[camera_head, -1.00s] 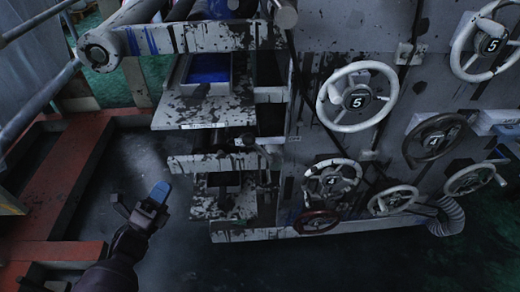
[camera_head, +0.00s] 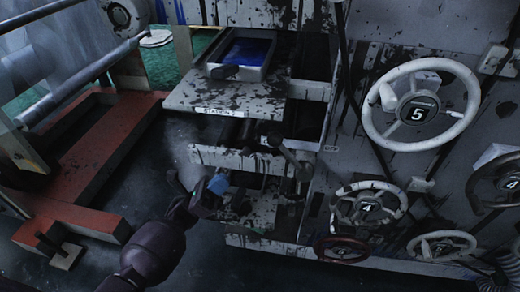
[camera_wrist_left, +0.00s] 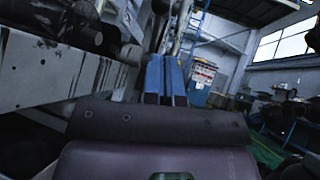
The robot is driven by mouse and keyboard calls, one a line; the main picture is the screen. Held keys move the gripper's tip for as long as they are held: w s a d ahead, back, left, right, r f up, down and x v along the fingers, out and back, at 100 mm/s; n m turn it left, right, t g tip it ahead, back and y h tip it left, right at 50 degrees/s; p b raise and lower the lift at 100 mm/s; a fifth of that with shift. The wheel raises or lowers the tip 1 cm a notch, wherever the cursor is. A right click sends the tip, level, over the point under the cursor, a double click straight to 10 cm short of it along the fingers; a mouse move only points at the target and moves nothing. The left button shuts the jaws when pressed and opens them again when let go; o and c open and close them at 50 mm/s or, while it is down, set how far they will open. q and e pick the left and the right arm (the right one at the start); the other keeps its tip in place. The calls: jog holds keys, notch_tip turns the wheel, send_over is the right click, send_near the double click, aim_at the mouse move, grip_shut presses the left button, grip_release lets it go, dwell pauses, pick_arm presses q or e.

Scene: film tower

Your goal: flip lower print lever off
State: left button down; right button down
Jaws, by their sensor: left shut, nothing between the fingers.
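A dark grey lever-like bar (camera_head: 289,155) with a rounded end slants down to the right at the front of the lower print unit, below the white shelf. I cannot tell for certain that it is the lower print lever, or whether it is on or off. My left gripper (camera_head: 218,184), with blue fingertips, is in front of the lower unit, left of this bar and apart from it in the picture. It is shut and empty; its blue fingers (camera_wrist_left: 166,79) stand together in the left wrist view. My right gripper is not in view.
A paint-stained shelf (camera_head: 226,101) with a blue-filled tray (camera_head: 247,54) juts out above. A white handwheel marked 5 (camera_head: 388,125) and other wheels are on the right panel. A red floor frame (camera_head: 100,155) and rails lie left. Dark floor is free between.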

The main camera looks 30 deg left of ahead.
aim_at(269, 143)
pick_arm(q)
jog(key=p+x, duration=0.1)
jog(key=x, duration=1.2)
jog(key=shift+s, duration=0.1)
jog(key=shift+w+d+r, duration=0.3)
jog(key=shift+r, duration=0.05)
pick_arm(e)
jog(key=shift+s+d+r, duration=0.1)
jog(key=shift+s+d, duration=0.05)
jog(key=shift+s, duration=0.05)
pick_arm(q)
jog(key=shift+r+p, duration=0.1)
jog(key=shift+p, duration=0.2)
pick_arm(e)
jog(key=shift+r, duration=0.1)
